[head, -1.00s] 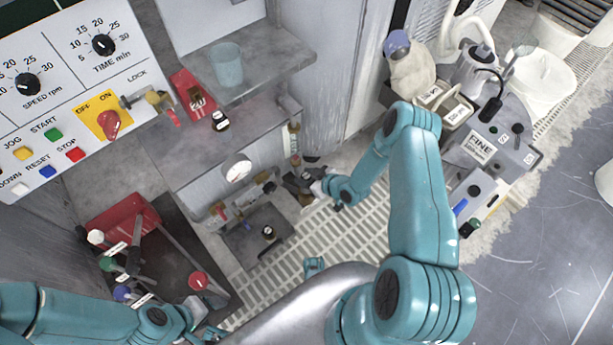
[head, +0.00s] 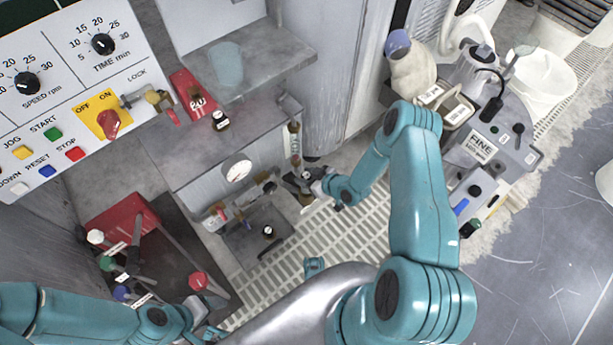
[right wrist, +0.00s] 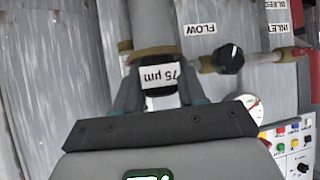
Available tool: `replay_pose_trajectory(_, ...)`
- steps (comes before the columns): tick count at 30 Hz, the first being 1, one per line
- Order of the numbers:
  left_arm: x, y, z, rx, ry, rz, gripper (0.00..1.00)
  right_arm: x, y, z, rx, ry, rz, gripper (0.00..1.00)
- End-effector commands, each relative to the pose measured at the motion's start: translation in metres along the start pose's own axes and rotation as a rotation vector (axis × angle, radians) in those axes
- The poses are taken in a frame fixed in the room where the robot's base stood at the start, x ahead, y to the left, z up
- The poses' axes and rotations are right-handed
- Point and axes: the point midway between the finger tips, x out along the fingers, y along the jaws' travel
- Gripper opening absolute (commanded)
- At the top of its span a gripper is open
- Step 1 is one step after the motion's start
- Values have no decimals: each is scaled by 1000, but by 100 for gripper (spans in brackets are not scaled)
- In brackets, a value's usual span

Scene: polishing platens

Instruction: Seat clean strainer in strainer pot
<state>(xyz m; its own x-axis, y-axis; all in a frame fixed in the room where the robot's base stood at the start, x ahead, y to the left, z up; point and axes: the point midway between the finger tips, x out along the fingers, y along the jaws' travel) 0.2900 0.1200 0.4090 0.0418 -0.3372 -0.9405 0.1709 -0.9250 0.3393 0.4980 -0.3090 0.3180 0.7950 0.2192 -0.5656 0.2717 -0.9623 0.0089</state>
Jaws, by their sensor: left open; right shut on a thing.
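My right gripper (head: 300,181) is beside the pipework under the shelf in the head view. In the right wrist view its fingers (right wrist: 162,98) are shut on a dark piece with a white "75 µm" label (right wrist: 160,75), which I take to be the strainer. The held piece is directly below a brass-coloured collar (right wrist: 153,53) on a grey vertical pipe. I cannot tell whether the collar belongs to the strainer pot, or whether the piece touches it. My left gripper (head: 208,325) is open at the lower left, near a red-topped item (head: 198,281); its fingertips are hardly visible.
A valve with a black knob (right wrist: 228,60) and a round gauge (right wrist: 249,104) are right of the held piece. A grey shelf (head: 262,60) carries a translucent cup (head: 227,64). A dark tray (head: 180,247) with tagged tools is at left. The grated floor (head: 345,235) is clear.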

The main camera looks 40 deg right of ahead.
Motion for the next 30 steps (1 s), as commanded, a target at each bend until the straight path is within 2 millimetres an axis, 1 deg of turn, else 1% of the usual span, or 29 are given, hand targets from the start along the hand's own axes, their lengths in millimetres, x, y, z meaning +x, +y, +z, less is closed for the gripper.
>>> replay_pose_trajectory(6, 3, -1, 0, 0, 0, 0, 61, 0, 0, 0, 0, 0, 0, 6)
replay_pose_trajectory(30, 6, -2, 0, 0, 0, 0, 61, 0, 0, 0, -1, 1, 1, 6)
